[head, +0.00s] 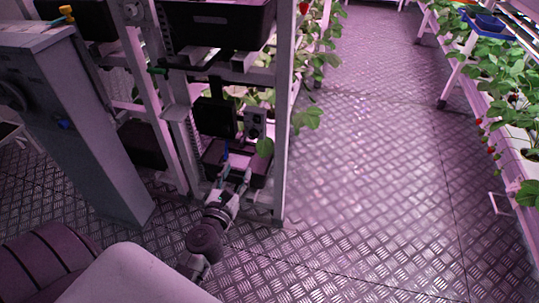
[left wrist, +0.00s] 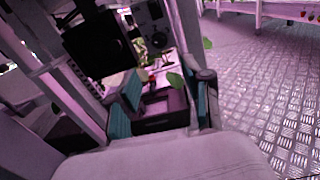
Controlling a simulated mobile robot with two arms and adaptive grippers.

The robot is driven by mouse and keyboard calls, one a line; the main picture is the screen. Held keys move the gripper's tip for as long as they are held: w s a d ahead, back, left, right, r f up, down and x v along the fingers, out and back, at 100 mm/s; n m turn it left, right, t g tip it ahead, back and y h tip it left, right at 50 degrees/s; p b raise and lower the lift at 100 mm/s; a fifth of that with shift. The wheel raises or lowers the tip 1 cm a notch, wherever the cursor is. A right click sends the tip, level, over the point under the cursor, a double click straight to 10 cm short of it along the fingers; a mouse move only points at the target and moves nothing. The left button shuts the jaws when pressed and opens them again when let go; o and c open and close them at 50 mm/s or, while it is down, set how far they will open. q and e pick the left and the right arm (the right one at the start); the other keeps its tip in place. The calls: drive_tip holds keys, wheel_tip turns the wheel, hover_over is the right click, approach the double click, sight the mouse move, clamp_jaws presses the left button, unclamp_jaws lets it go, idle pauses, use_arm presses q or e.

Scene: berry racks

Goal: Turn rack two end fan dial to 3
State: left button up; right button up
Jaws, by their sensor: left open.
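A small pale control box (head: 255,122) with dark round parts is on the rack end, beside a black panel (head: 214,117). It also shows at the top of the left wrist view (left wrist: 150,16), with a round dark dial (left wrist: 158,41) low on its face. The dial's setting is too small to read. My left gripper (head: 237,173) is below the box in the head view, apart from it. In the left wrist view my left gripper (left wrist: 165,98) has its teal-padded fingers spread, with nothing held between them. My right gripper is not in view.
A dark bin (head: 257,172) sits low in the rack behind my gripper. A white rack post (head: 284,110) stands just right of the box, and leaves (head: 265,147) hang near it. A grey cabinet (head: 75,120) stands left. The metal floor (head: 370,200) to the right is clear.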

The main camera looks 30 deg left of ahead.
use_arm(q)
drive_tip(key=p, duration=0.1)
approach(252, 137)
drive_tip(key=x, duration=0.7)
drive_tip(key=shift+w+a+f, duration=0.1)
drive_tip(key=shift+w+a, duration=0.05)
drive_tip(key=shift+w, duration=0.25)
drive_tip(key=shift+w+a, duration=0.1)
drive_tip(key=shift+w, duration=0.35)
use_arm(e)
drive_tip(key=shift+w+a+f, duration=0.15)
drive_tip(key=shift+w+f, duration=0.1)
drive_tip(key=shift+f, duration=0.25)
use_arm(q)
clamp_jaws()
